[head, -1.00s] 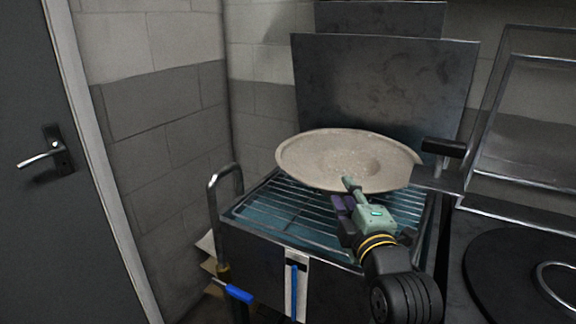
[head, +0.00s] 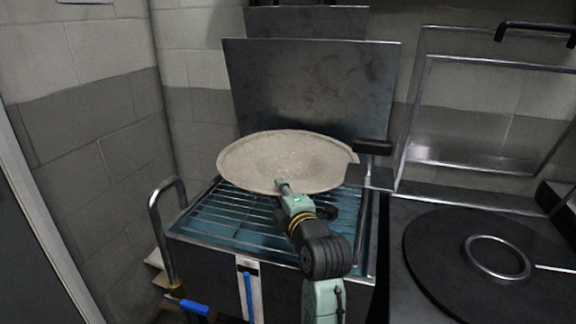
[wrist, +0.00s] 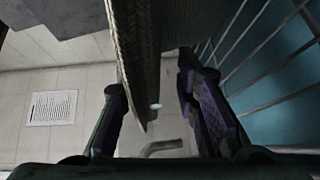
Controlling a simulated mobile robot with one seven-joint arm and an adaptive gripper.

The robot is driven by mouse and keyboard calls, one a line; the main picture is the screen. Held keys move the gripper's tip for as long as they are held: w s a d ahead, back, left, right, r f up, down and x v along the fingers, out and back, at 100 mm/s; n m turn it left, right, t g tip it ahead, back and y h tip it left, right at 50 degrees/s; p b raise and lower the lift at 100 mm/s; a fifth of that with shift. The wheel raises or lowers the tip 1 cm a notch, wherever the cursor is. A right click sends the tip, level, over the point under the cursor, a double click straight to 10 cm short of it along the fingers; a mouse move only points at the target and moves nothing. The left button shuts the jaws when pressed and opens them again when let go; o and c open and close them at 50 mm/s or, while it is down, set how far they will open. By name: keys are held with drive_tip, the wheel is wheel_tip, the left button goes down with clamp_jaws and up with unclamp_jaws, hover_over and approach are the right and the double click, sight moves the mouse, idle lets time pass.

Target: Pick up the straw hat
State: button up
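The pale, wide-brimmed straw hat (head: 265,155) lies over the back of the wire rack (head: 220,220) on an open metal tank. My gripper (head: 284,192) is at its near brim, with one finger above the brim and the other mostly hidden below it. In the wrist view, the hat's brim (wrist: 135,45) runs edge-on between the two fingers of my gripper (wrist: 150,80). The fingers are apart, the brim lies nearer the left one, and a gap shows on the right.
The tank's raised lid (head: 310,90) stands behind the hat. A black handle (head: 372,147) is close to the hat's right edge. A round black plate (head: 475,255) with a metal ring is at the right. A blue-gripped lever (head: 193,307) sticks out at lower left.

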drive_tip(key=shift+w+a, duration=0.2)
drive_tip(key=shift+w, duration=0.3)
drive_tip(key=shift+c, duration=0.5)
clamp_jaws()
